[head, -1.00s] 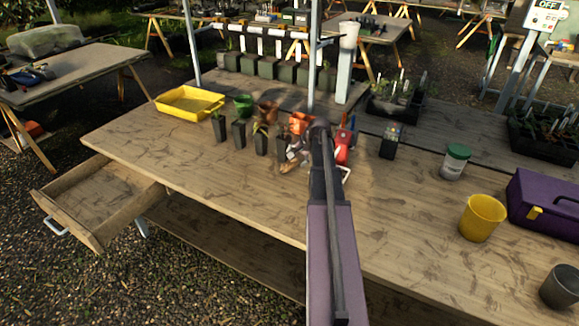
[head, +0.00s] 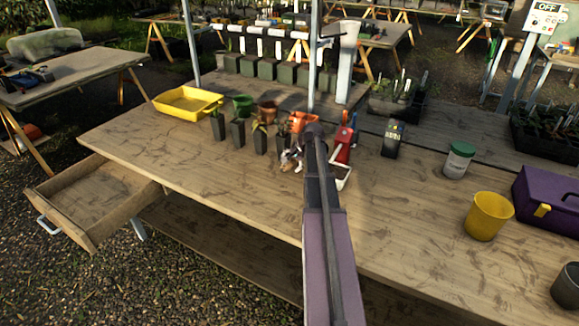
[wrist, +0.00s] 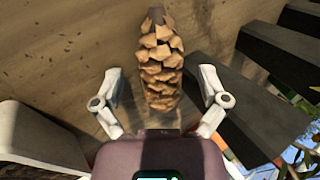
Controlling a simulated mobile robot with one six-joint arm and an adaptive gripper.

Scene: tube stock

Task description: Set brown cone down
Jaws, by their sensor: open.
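The brown cone (wrist: 160,65) is scaly and tan, and it lies on bare wood in the wrist view. My gripper (wrist: 161,90) is open, with one pale finger on each side of the cone's near end. A gap shows between each finger and the cone. In the head view my gripper (head: 291,157) is low over the bench, just left of my arm and in front of the dark seedling pots. The cone is too small and too covered there to make out clearly.
Several dark seedling pots (head: 238,132) stand close behind my gripper. A red object with a pale part (head: 343,150) is just right of my arm. A yellow tray (head: 188,102) is at the back left. The bench's (head: 215,190) front left is clear.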

